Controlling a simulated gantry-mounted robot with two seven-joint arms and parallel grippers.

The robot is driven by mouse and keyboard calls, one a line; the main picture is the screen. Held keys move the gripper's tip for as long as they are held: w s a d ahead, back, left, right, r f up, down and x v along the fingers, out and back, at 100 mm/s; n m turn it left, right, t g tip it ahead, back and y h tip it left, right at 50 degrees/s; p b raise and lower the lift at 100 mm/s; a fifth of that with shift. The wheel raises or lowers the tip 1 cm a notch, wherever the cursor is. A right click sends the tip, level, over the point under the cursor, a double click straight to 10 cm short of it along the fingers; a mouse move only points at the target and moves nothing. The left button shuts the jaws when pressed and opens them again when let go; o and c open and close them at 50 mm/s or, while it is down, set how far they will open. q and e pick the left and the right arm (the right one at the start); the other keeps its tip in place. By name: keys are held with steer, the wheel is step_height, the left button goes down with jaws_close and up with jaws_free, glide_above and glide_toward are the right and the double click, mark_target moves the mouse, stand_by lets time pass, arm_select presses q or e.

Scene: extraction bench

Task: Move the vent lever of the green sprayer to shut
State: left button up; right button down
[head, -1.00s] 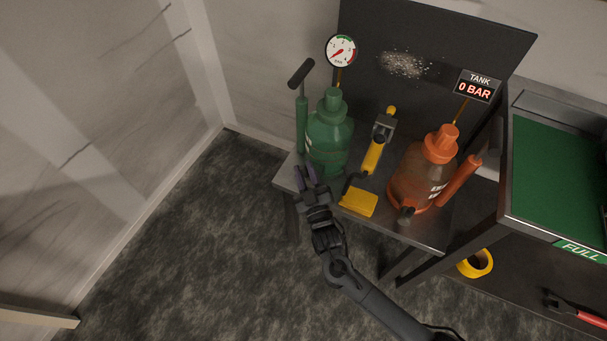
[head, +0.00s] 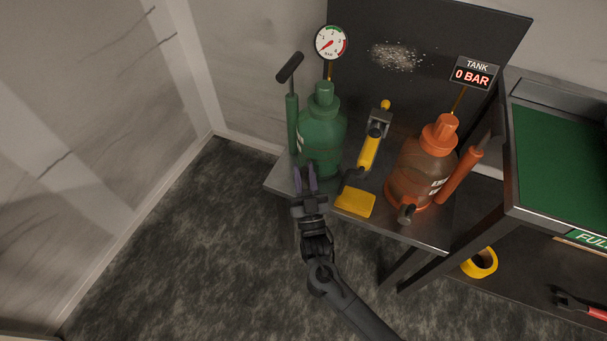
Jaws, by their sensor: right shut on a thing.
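The green sprayer (head: 321,135) stands upright at the left of the dark bench, with its pump and T-handle (head: 291,68) on its left side. A round gauge (head: 331,43) above it has its needle at the low end. My right gripper (head: 305,178) is at the front of the green sprayer's base, its purple-tipped fingers pointing at it. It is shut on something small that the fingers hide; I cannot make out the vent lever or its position. My left gripper is not in view.
A yellow tool (head: 368,155) with a yellow pad (head: 355,202) lies just right of the green sprayer. The orange sprayer (head: 421,170) stands further right, under a sign reading 0 BAR (head: 473,75). A green-topped table (head: 560,165) borders the right. Floor at left is clear.

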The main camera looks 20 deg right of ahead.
steer(key=shift+r, duration=0.1)
steer(key=c, duration=1)
jaws_free()
steer(key=shift+s+a+f+p, duration=0.15)
steer(key=shift+s+f+p, duration=0.2)
steer(key=shift+s, duration=0.15)
steer(key=p+v, duration=0.2)
steer(key=v, duration=0.7)
steer(key=shift+s+f+p, duration=0.2)
steer(key=shift+f+p, duration=0.05)
steer(key=shift+p, duration=0.1)
